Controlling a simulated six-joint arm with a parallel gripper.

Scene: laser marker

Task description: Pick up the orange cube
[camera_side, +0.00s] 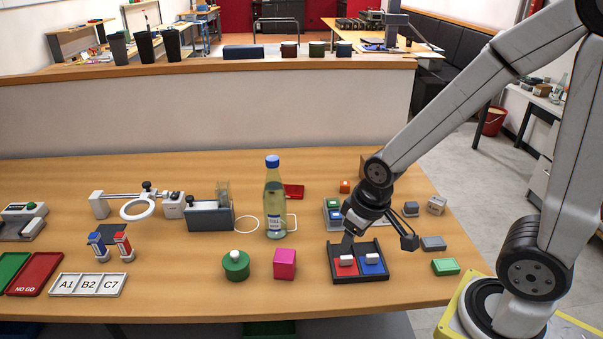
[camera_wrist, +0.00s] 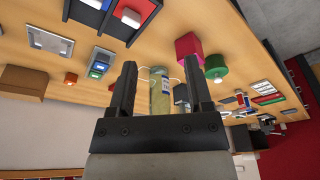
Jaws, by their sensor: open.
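The orange cube (camera_side: 345,186) is small and sits on the table behind my gripper, near a brown box. In the wrist view a small orange-red cube (camera_wrist: 71,78) lies left of the fingers, near the brown box. My gripper (camera_side: 380,239) is open, with nothing visible between its fingers. It hangs above the black tray (camera_side: 334,274) with red and blue sections, in front of the cube and apart from it. In the wrist view the open gripper (camera_wrist: 161,66) points toward the table, with the bottle beyond its fingers.
A holder with green and blue blocks (camera_side: 333,214) stands between the tray and the cube. A tall bottle (camera_side: 275,205) stands to the left. A pink cube (camera_side: 285,264) and green round container (camera_side: 236,265) are in front. Grey blocks (camera_side: 433,243) lie at right.

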